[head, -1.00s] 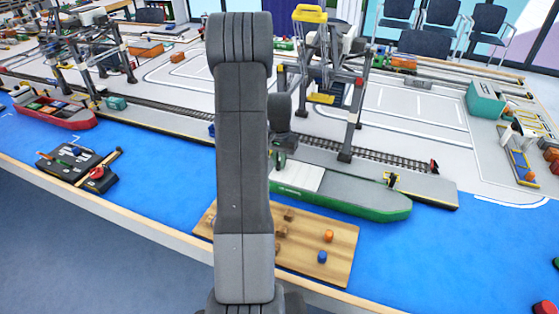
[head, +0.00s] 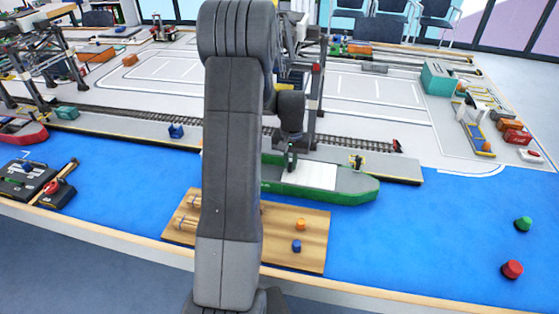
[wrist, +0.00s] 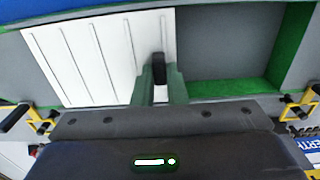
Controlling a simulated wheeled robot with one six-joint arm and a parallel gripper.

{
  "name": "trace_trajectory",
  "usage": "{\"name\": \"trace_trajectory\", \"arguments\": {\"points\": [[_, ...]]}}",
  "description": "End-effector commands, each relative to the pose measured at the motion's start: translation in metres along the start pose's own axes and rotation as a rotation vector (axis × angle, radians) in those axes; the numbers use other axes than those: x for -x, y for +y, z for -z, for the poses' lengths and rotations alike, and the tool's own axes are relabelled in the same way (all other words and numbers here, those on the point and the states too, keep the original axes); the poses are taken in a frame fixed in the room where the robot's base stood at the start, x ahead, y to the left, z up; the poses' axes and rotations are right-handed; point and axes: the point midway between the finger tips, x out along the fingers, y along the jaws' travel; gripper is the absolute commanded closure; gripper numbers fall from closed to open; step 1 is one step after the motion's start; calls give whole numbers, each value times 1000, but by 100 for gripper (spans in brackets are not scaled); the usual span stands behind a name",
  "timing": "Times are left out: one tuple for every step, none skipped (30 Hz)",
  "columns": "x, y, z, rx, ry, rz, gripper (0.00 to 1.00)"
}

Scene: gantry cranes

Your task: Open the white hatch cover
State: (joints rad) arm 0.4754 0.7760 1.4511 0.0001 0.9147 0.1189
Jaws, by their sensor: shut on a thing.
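The white hatch cover (head: 315,175) lies on the green-hulled ship (head: 358,195), towards its right end. In the wrist view the ribbed cover (wrist: 95,60) fills the left, and a bare grey hold with green walls (wrist: 228,40) is uncovered beside it on the right. My gripper (head: 290,160) is at the cover's left edge. Its green fingers (wrist: 160,88) are shut on the cover's small black handle (wrist: 158,68), seen between them. My arm hides the ship's left part in the head view.
A wooden board (head: 315,230) with an orange and a blue block lies in front of the ship. A red buoy (head: 512,269) and a green buoy (head: 523,223) stand on the blue surface at right. The quay (head: 400,168) with rails runs behind the ship.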

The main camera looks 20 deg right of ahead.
Motion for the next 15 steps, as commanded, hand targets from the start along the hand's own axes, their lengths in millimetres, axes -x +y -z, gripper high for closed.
{"name": "trace_trajectory", "arguments": {"points": [[0,2,0,0,0,0,100],[0,2,0,0,0,0,100],[1,2,0,1,0,0,100],[1,2,0,1,0,0,100],[1,2,0,1,0,0,100],[1,2,0,1,0,0,100],[1,2,0,1,0,0,100],[1,2,0,1,1,0,100],[1,2,0,1,1,0,100],[1,2,0,1,1,0,100],[1,2,0,1,1,0,86],[1,2,0,1,1,0,78],[1,2,0,1,1,0,72],[1,2,0,1,1,0,67],[1,2,0,0,1,0,65]]}}
